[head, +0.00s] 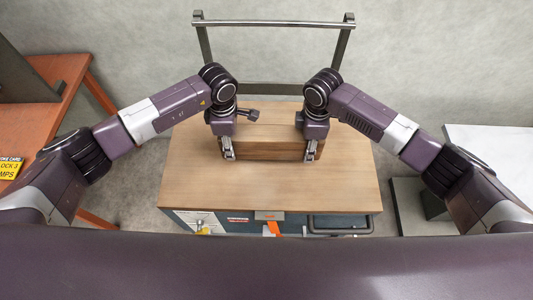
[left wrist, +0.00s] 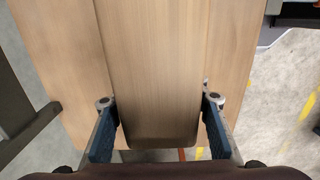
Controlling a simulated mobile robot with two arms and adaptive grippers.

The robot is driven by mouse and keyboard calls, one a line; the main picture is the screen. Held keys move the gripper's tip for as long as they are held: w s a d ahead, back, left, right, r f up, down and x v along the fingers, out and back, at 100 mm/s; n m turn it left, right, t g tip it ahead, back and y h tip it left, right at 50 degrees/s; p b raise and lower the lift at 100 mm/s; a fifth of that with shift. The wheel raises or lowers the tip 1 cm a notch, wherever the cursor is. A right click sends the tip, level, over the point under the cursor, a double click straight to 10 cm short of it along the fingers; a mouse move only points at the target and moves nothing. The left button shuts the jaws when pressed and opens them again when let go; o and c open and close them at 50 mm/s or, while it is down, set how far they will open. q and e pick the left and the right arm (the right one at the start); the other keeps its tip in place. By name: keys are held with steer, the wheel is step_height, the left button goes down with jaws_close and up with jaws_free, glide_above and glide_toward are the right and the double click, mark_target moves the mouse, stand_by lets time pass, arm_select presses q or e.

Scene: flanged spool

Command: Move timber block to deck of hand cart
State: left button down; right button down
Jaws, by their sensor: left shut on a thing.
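The timber block (head: 268,150) is a brown wooden beam lying crosswise over the wooden deck (head: 270,192) of the hand cart. My left gripper (head: 228,152) is at the block's left end and shut on it. In the left wrist view the block (left wrist: 158,75) runs away from me between the two blue-padded fingers (left wrist: 160,125), with deck planks beneath it. My right gripper (head: 311,152) is at the block's right end; its finger gap is too small to read. I cannot tell whether the block touches the deck.
A grey push-handle frame (head: 275,23) rises behind the deck. Below the deck's front edge are dark blue fronts with labels and a dark handle (head: 340,222). An orange table (head: 62,68) stands at left and a white-topped surface (head: 490,142) at right. The deck's front is clear.

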arm_select(q)
steer(key=shift+w+a, duration=0.1)
steer(key=shift+a, duration=0.05)
arm_select(e)
steer(key=shift+w, duration=0.1)
arm_select(q)
steer(key=shift+r, duration=0.1)
arm_select(e)
steer(key=shift+f, duration=0.1)
